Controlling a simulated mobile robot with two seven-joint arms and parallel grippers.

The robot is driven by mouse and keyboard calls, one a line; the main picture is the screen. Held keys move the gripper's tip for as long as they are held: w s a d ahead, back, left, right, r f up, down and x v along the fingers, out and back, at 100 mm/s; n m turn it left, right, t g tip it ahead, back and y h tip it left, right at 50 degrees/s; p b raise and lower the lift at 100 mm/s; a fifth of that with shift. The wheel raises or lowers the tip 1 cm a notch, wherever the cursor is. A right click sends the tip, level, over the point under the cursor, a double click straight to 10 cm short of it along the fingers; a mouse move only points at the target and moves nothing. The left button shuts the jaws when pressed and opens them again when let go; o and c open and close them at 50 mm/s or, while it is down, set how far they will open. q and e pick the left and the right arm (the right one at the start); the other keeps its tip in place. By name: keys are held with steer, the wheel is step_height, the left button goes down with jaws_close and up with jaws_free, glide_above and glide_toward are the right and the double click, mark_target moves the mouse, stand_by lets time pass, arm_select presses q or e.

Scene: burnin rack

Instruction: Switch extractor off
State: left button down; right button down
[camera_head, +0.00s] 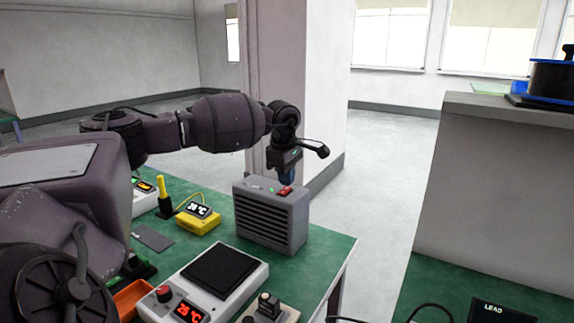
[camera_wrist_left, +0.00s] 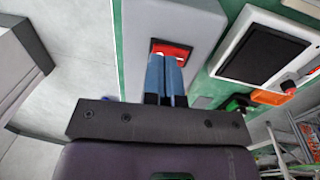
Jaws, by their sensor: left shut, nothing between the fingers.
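The extractor (camera_head: 270,222) is a grey box with a slotted front, upright on the green bench in the head view. A red switch (camera_head: 285,191) is on its top, with a small green light beside it. My left gripper (camera_head: 288,179) is shut and empty, pointing down just above the switch. In the left wrist view its blue fingertips (camera_wrist_left: 166,62) are together and overlap the near edge of the red switch (camera_wrist_left: 173,49) on the grey extractor top (camera_wrist_left: 175,18). I cannot tell whether they touch it. My right gripper is not in view.
A white hot plate (camera_head: 222,276) with a dark top and red display stands in front of the extractor. A yellow thermometer unit (camera_head: 198,218) is to its left. The green bench (camera_head: 328,255) is bare to the extractor's right. A pillar (camera_head: 322,90) rises behind.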

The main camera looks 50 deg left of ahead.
arm_select(q)
steer(key=shift+f, duration=0.6)
